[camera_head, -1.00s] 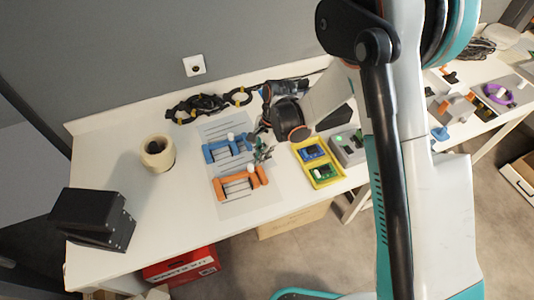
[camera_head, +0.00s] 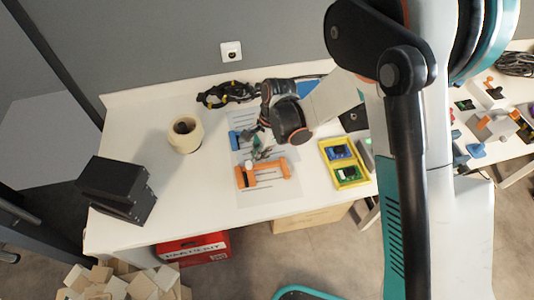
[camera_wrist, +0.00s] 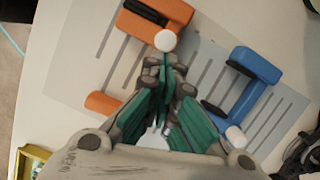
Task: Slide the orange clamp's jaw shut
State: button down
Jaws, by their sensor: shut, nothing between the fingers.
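The orange clamp (camera_head: 285,168) lies on the table, on a pale sheet with dark stripes. Its white-knobbed jaw (camera_wrist: 180,16) is at the clamp's left end in the head view, close against the fixed end; I cannot tell whether a gap remains. The white knob (camera_wrist: 165,40) is upright on it. The orange bar end (camera_wrist: 103,103) shows apart, at left in the wrist view. My gripper (camera_wrist: 164,66) is shut and empty, its fingertips right beside the knob; I cannot tell whether they touch. In the head view my gripper (camera_head: 260,153) is just behind the clamp.
A blue clamp (camera_wrist: 258,62) with its own white knob lies beside the orange one, partly hidden by my arm in the head view. A yellow tray (camera_head: 349,182) stands to the right. A tape roll (camera_head: 185,140) and black box (camera_head: 118,188) stand left, with free table between.

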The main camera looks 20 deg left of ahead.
jog(key=shift+w, duration=0.1)
jog(key=shift+w+d, duration=0.2)
jog(key=shift+d, duration=0.05)
jog(key=w+d, duration=0.1)
jog(key=w+d+r, duration=0.1)
jog(key=shift+w+d, duration=0.25)
jog(key=shift+w, duration=0.1)
jog(key=p+v, duration=0.2)
jog(key=v, duration=0.7)
jog(key=shift+p, duration=0.3)
